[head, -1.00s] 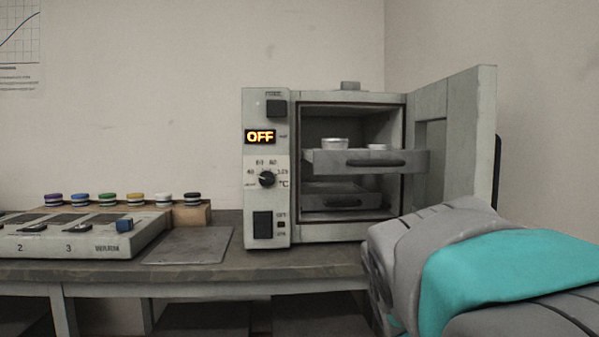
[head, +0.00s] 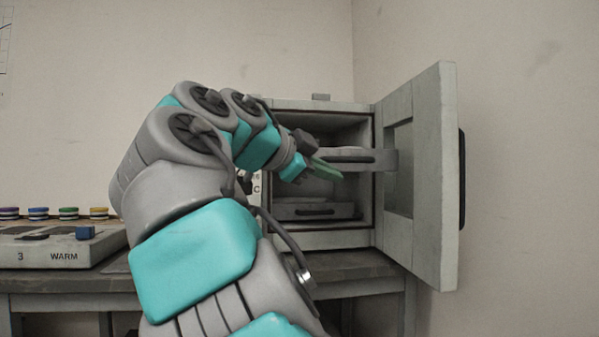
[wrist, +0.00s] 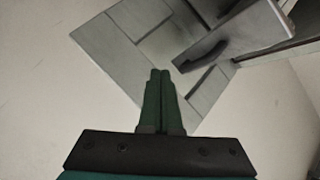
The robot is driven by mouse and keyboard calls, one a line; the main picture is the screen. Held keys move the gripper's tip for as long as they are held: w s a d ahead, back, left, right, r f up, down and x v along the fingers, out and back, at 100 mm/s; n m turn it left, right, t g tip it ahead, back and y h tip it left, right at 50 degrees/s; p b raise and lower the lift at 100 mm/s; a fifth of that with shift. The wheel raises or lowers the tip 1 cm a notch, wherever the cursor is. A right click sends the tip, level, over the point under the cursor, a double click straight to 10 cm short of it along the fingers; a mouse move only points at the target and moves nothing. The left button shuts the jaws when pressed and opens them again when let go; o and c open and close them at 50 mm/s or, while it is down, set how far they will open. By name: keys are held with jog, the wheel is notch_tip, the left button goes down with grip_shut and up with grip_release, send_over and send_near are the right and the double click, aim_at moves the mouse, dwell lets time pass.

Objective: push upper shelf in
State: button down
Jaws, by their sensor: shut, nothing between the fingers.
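The upper shelf (head: 384,159) is a grey tray with a dark handle, sticking out of the open oven at its upper level. My gripper (head: 328,170) is shut and empty, with its green fingers in front of the left part of the shelf front. In the wrist view my gripper (wrist: 160,75) points toward a tilted grey front with a dark handle, apparently the upper shelf (wrist: 240,28). I cannot tell whether the fingertips touch it. My arm hides the shelf's left end and most of the oven's control panel.
The oven door (head: 447,170) stands open at the right, beside the shelf. The lower shelf (head: 285,211) sits inside the oven below. A control box (head: 50,247) with coloured discs behind it is on the bench at the left.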

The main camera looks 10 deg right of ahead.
jog(key=s+a+r+m+t+b, duration=0.2)
jog(key=a+r+m+t+b, duration=0.15)
jog(key=a+m, duration=0.45)
jog(key=w+d+n+p, duration=0.2)
jog(key=w+d, duration=0.3)
jog(key=w, duration=0.6)
jog(key=shift+f+t+h, duration=0.25)
jog(key=shift+t+h, duration=0.05)
jog(key=shift+t, duration=0.05)
jog(key=shift+w+r, duration=0.1)
jog(key=shift+w, duration=0.1)
